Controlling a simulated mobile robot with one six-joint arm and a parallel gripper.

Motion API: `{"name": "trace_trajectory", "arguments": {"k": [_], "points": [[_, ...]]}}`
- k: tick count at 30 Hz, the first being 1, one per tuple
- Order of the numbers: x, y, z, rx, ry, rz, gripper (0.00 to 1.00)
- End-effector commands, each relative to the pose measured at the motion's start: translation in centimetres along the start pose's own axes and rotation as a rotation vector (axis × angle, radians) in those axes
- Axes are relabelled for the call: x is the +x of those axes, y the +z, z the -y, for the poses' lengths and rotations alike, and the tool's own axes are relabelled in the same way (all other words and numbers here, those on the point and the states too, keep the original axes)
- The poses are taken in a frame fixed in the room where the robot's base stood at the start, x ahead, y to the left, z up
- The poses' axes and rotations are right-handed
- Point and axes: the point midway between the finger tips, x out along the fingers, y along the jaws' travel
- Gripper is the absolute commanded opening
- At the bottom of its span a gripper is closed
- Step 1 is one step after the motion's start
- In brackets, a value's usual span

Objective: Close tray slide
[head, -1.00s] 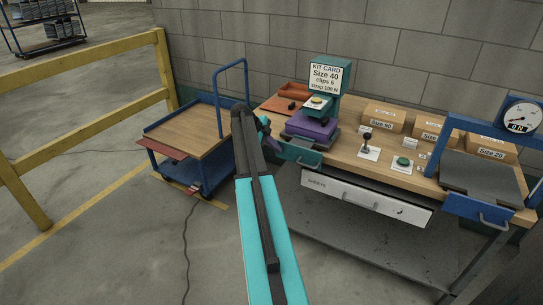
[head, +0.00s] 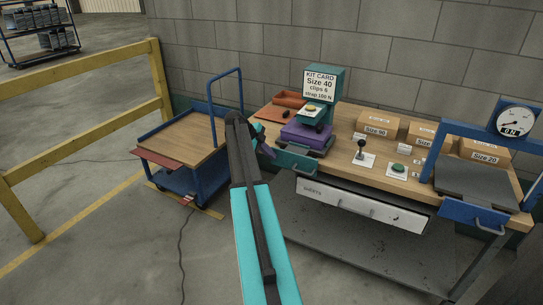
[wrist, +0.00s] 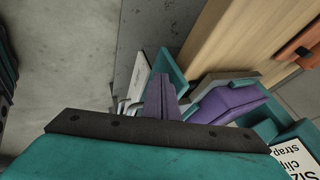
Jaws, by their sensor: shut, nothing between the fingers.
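The teal tray slide (head: 296,160) juts out from the front of the kit-card station, with a small handle on its front. A purple tray (head: 307,136) sits above and behind it. My gripper (head: 267,150) has purple fingers and is just left of the slide's front in the head view, partly hidden by my arm. In the wrist view the shut, empty fingers (wrist: 161,92) overlap the lower part of the teal slide front (wrist: 169,68); I cannot tell whether they touch. The purple tray (wrist: 225,103) shows to their right.
A white sheets drawer (head: 350,207) is below the bench top, with a blue drawer (head: 473,214) at right. A lever (head: 361,150) and green button (head: 399,167) stand on the bench. A cart (head: 186,142) is at left. Open floor lies in front.

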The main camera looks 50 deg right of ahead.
Motion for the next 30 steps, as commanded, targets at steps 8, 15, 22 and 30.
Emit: {"name": "trace_trajectory", "arguments": {"k": [8, 15, 22, 30], "points": [[-1.5, 0.0, -3.2, -0.001, 0.01, -0.003, 0.0], [-5.3, 0.1, -3.2, 0.0, 0.011, -0.003, 0.0], [-8.9, 0.1, -3.2, -0.001, 0.011, -0.003, 0.0], [-11.3, 0.0, -3.2, -0.001, 0.013, -0.004, 0.0]]}}
